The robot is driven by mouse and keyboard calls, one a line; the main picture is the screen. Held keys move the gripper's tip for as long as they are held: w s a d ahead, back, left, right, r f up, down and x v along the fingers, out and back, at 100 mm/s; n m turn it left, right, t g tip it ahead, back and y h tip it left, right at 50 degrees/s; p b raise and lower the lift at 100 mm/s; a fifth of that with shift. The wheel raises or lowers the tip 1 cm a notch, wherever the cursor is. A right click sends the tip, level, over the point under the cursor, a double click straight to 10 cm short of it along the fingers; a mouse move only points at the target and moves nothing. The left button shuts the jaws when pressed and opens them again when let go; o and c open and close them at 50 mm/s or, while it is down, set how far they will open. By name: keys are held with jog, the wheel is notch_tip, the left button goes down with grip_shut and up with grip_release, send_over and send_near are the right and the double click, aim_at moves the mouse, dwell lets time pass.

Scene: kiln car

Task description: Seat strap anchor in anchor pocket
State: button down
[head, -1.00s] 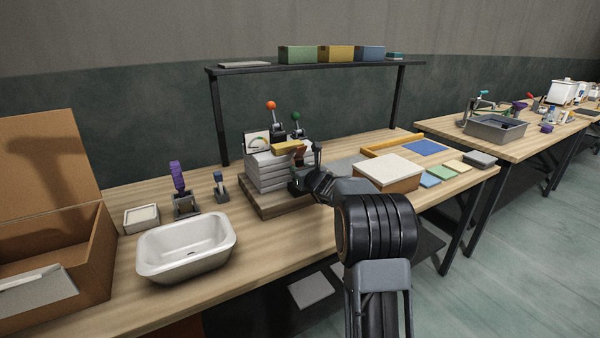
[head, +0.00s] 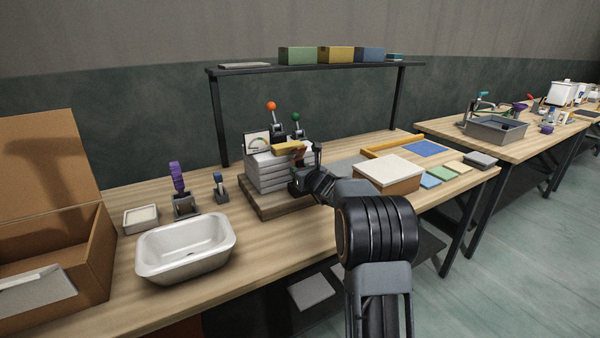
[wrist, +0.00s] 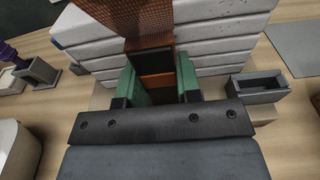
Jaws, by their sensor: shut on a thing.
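My gripper (wrist: 157,72) is shut on an orange-brown strap anchor (wrist: 156,81) with a dark part at its far end, held between two green finger pads in the wrist view. A rust-coloured woven strap (wrist: 132,17) runs from there over the stack of pale slabs (wrist: 218,44). A small grey open-topped box (wrist: 257,88), which looks like the anchor pocket, sits to the right of the gripper, apart from it. In the head view my gripper (head: 299,181) is at the right front of the slab stack (head: 267,172); the anchor is mostly hidden there.
Two levers with orange (head: 271,105) and green (head: 296,117) knobs stand behind the stack. A yellow bar (head: 288,148) lies on top. A white basin (head: 186,250) and a lidded box (head: 388,174) stand on the bench either side.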

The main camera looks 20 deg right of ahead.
jog(key=shift+f+b, duration=2.05)
jog(key=shift+b, duration=0.15)
jog(key=c, duration=1.1)
grip_release()
jog(key=shift+c, duration=0.2)
jog(key=o, duration=0.4)
jog(key=shift+f, duration=0.1)
jog(key=shift+s, duration=0.1)
jog(key=s+d+r, duration=0.1)
jog(key=s+r, duration=0.1)
jog(key=s, duration=1.1)
jog(key=shift+s+d, duration=0.3)
jog(key=shift+d, duration=0.05)
